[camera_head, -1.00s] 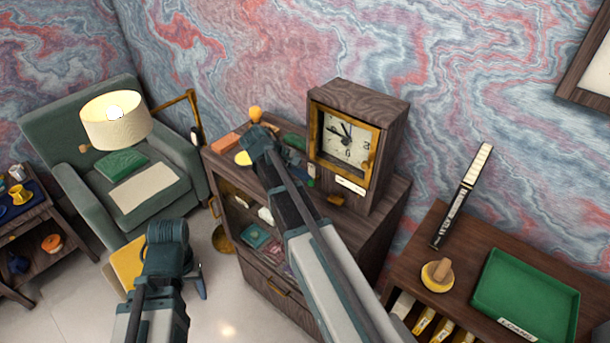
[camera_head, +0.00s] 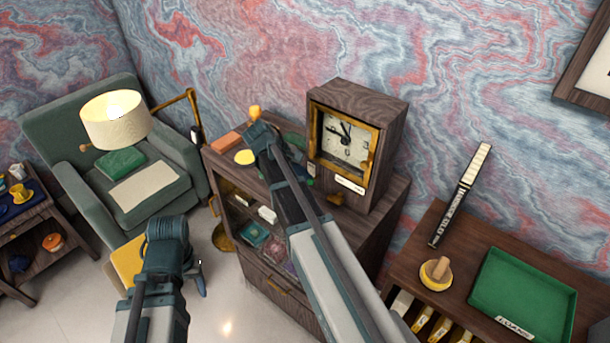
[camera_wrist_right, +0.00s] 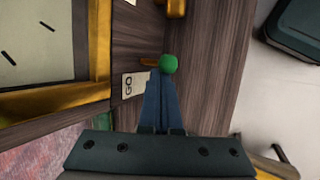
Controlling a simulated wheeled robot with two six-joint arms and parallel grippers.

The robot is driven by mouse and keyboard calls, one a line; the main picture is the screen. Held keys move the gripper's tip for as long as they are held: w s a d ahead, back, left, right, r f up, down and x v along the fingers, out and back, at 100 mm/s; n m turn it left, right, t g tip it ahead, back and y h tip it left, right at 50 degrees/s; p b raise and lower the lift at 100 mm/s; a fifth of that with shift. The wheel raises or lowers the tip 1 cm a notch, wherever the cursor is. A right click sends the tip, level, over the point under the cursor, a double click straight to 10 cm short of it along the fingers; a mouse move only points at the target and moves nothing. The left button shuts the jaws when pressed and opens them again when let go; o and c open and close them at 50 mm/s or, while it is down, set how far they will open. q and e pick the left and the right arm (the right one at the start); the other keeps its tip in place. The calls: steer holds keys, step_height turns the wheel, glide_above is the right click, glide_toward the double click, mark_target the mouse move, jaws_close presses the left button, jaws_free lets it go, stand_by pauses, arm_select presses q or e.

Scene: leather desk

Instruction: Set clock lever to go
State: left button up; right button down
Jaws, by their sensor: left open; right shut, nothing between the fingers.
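The wooden clock (camera_head: 365,145) with a brass-framed white dial stands on the cabinet. In the right wrist view its dial (camera_wrist_right: 38,40) is at the left. A small lever with a green knob (camera_wrist_right: 168,64) and brass shaft sits beside a white label reading GO (camera_wrist_right: 133,86). My right gripper (camera_wrist_right: 160,80) is shut and empty, its tips right at the green knob; I cannot tell whether they touch. In the head view its fingertips are mostly hidden by my arm, left of the clock. My left gripper (camera_head: 200,280) is open and empty, low in front of the cabinet, away from the clock.
The cabinet (camera_head: 385,232) carries small items left of the clock, including a yellow disc (camera_head: 245,157) and an orange block (camera_head: 227,141). A green armchair (camera_head: 85,190) and lamp (camera_head: 115,120) stand left. A side table with a green tray (camera_head: 525,295) is at right.

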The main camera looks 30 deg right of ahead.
arm_select(q)
steer(key=shift+r, duration=0.2)
arm_select(e)
steer(key=shift+r, duration=0.1)
stand_by(0.6)
steer(key=shift+r+p, duration=0.7)
steer(key=shift+p, duration=0.2)
arm_select(q)
steer(key=shift+r, duration=0.65)
